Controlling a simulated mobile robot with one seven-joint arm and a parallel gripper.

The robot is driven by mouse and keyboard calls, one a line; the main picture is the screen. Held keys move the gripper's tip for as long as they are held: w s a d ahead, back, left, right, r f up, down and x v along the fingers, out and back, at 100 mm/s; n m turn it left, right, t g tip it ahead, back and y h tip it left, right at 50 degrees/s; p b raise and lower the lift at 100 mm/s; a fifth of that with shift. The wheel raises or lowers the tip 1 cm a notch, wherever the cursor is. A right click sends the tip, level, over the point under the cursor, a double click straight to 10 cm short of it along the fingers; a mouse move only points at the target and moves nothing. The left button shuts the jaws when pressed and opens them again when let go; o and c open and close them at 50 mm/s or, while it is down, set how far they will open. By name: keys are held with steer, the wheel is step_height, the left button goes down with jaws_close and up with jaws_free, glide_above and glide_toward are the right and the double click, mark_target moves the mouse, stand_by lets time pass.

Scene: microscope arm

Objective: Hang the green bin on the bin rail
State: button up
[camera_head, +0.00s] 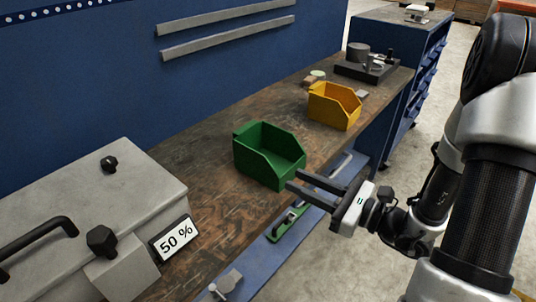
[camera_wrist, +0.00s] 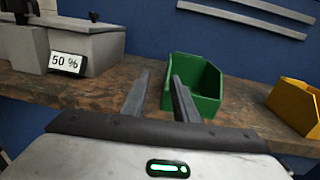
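The green bin (camera_head: 268,155) stands upright on the wooden bench near its front edge, open at the top, and looks empty. It also shows in the wrist view (camera_wrist: 205,90), just ahead of the fingers. The bin rail appears as two grey horizontal strips (camera_head: 226,26) on the blue back panel, above the bench; they also show at the top right of the wrist view (camera_wrist: 245,15). My gripper (camera_head: 290,180) is open, its two fingers apart with nothing between them. It is at the front side of the green bin; whether a fingertip touches the bin I cannot tell.
A yellow bin (camera_head: 334,105) stands on the bench (camera_head: 200,190) to the right of the green one. A grey case (camera_head: 90,190) with a "50 %" sign fills the left end. A dark device (camera_head: 366,65) stands at the far end, near a blue cabinet.

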mark_target(271, 165)
steer(key=shift+m+t+h, duration=0.3)
steer(key=shift+m+t, duration=0.3)
steer(key=x, duration=0.4)
steer(key=f+b+x, duration=0.1)
steer(key=x, duration=0.3)
steer(key=w+x, duration=0.1)
steer(key=x, duration=0.2)
steer(key=shift+w+d+f, duration=0.1)
steer(key=shift+w+f, duration=0.05)
steer(key=shift+w, duration=0.15)
steer(key=b+x, duration=0.1)
steer(key=x, duration=0.4)
steer(key=shift+w+f, duration=0.15)
jaws_close()
